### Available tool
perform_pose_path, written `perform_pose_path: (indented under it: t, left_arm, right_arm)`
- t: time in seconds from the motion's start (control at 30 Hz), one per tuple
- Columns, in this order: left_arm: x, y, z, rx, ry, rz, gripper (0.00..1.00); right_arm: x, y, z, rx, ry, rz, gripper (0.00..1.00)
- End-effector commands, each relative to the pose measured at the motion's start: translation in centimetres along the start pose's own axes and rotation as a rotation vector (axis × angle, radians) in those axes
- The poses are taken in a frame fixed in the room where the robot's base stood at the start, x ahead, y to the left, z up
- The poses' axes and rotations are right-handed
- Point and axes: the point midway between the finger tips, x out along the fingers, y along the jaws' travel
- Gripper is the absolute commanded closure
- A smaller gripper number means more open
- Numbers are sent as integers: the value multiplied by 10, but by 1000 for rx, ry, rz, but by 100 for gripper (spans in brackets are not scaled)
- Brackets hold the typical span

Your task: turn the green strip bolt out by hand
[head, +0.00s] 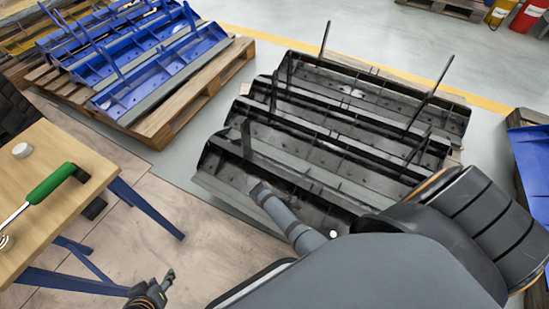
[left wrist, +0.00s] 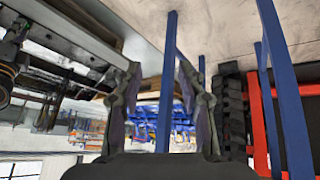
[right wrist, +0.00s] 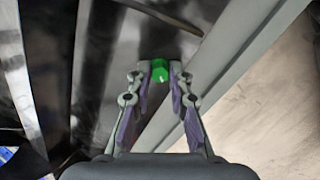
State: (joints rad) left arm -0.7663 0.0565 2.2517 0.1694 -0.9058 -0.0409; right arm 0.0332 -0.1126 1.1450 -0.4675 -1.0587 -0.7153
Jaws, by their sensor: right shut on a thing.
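The green strip bolt (right wrist: 159,73) shows in the right wrist view as a small green head against a dark metal carrier. My right gripper (right wrist: 160,66) is shut on it, one finger at each side. In the head view this gripper and the bolt are hidden behind my right arm, which reaches over the near part of the black carrier stack (head: 315,160). My left gripper (head: 163,284) hangs low at the bottom left of the head view, away from the carriers. Its fingers stand apart and empty in the left wrist view (left wrist: 159,72).
A wooden table (head: 75,222) with blue legs stands at left. A green-handled tool (head: 50,185) and a white round thing (head: 21,150) lie on it. Blue carriers (head: 160,75) rest on a wooden pallet (head: 200,90) behind. Floor between table and black carriers is clear.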

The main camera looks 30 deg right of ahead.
Motion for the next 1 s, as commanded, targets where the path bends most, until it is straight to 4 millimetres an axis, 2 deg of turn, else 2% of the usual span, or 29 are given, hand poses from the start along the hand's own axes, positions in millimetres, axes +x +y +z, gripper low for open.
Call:
perform_pose_path:
  t: [0.07,0.1,0.2,0.27,0.53,0.63,0.8,0.9,1.0]
  left_arm:
    - [-6,3,34,-10,-133,11,60]
    - [-22,2,17,2,-163,-1,60]
    - [-32,-2,15,13,-241,-20,60]
    - [-34,-4,17,15,-267,-27,60]
    - [-33,-5,19,17,-279,-31,60]
    - [-39,-4,14,17,-277,-30,60]
    - [-59,-1,1,17,-277,-30,60]
    - [-64,-1,-2,17,-277,-30,60]
    - [-65,-1,-2,17,-277,-30,60]
  right_arm:
    - [-3,1,0,-46,0,-1,100]
    - [-11,4,2,-159,-1,-2,100]
    - [-7,2,1,-361,0,-3,100]
    - [-4,1,1,-430,0,-3,100]
    - [0,0,0,-467,0,-1,100]
    - [-4,1,1,-526,-1,-1,100]
    - [-7,2,1,-937,-1,-3,100]
    - [-4,1,1,-1160,0,-4,100]
    - [-2,0,1,-1289,0,-2,100]
